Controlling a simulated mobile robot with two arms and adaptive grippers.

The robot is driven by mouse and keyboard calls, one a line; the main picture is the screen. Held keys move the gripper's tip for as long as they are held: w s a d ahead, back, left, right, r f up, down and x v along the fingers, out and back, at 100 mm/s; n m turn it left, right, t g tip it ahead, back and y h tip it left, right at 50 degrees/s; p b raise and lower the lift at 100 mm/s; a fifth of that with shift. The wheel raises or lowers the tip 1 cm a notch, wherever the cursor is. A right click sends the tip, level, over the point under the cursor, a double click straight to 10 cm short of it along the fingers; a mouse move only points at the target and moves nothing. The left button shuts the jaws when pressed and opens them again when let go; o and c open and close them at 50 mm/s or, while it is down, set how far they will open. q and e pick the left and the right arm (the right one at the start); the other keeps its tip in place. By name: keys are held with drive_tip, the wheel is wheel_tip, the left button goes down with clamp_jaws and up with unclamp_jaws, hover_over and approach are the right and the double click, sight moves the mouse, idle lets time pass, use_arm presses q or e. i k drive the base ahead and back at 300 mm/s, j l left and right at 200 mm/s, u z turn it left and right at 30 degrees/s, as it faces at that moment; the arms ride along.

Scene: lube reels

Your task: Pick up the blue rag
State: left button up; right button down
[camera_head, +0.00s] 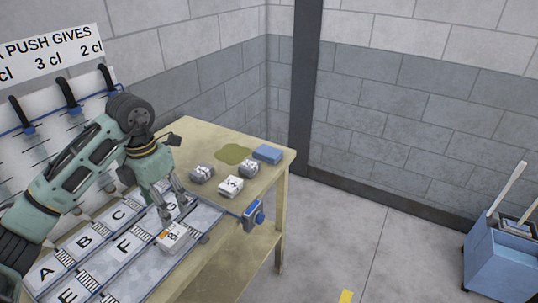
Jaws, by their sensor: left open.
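The blue rag (267,153) lies folded flat near the far right corner of the wooden table (191,136). My left gripper (173,216) points down over the lettered board, beside a small white block with an orange mark (173,237). The gripper is open and well to the left of the rag, apart from it. It hides part of the board under it. My right gripper does not show.
Two grey blocks (202,174) (249,168) and a white block (230,187) stand between my gripper and the rag. A greenish puddle (233,154) lies left of the rag. The lettered board (110,262) fills the near side. A blue bucket cart (500,265) stands on the floor at right.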

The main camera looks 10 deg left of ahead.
sight(266, 153)
drive_tip(key=i+l, duration=0.35)
drive_tip(key=i, duration=0.15)
drive_tip(key=i+l, duration=0.3)
drive_tip(key=i, duration=0.15)
drive_tip(key=i+l, duration=0.35)
drive_tip(key=i, duration=0.15)
